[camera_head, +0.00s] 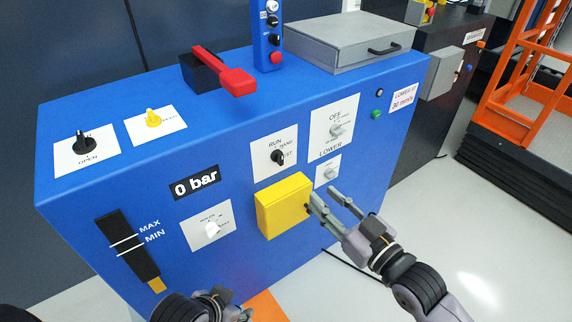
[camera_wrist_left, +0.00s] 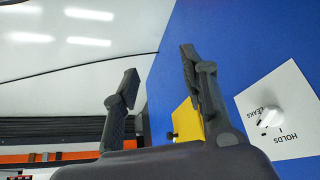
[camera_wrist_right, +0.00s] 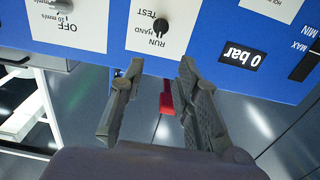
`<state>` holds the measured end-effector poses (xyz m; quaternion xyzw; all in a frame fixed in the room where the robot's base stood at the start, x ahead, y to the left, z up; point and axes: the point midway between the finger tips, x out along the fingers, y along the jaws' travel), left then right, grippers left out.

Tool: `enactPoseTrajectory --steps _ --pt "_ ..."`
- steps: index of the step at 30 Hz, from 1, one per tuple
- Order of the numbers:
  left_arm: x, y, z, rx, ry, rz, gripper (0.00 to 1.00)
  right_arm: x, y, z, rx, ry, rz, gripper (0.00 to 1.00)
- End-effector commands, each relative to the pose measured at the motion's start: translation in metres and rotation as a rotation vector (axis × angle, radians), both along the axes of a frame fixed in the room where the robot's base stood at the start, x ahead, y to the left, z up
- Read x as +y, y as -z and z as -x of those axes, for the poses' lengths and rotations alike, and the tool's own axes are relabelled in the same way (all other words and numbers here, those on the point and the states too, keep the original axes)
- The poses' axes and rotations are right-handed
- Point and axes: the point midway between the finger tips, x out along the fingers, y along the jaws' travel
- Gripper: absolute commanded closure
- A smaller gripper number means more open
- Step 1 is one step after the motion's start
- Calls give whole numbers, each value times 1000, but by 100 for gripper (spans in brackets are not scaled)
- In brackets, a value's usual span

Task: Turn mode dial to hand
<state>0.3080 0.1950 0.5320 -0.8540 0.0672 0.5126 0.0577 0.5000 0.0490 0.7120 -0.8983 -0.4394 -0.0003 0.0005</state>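The mode dial is a black knob (camera_head: 279,157) on a white plate (camera_head: 262,160) marked RUN, HAND and TEST, on the front of the blue cabinet (camera_head: 235,140). It also shows at the top of the right wrist view (camera_wrist_right: 161,27), upside down. Its exact pointing is too small to tell. My right gripper (camera_head: 323,195) is open and empty, below and right of the dial, by the yellow box. In the right wrist view its fingertips (camera_wrist_right: 161,65) are apart, with the dial beyond the gap. My left gripper (camera_wrist_left: 158,62) is open and empty, low before the cabinet.
A yellow box (camera_head: 283,206) sticks out below the dial. A white HOLDS/LEAKS knob (camera_wrist_left: 266,117) is right of my left gripper. A red lever (camera_head: 225,74) sits on the cabinet top. LOWER and OFF knobs (camera_head: 337,130) are right of the dial. Open floor lies at right.

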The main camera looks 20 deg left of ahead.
Motion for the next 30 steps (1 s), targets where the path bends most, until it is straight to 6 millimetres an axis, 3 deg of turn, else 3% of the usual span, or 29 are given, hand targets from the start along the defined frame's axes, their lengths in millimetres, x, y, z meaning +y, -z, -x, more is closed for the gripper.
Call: enactPoseTrajectory --steps 8,15,24,30 --pt "-17 -20 -50 -252 20 54 60 49 0 -38 -3 0 -3 70" --pt "-32 -52 -88 -496 37 109 60 86 1 -68 -1 1 0 70" --pt "-43 -88 -112 -706 52 157 60 114 1 -90 -1 1 1 70" --pt "-45 -95 -116 -745 54 166 60 119 0 -93 -2 1 1 70"
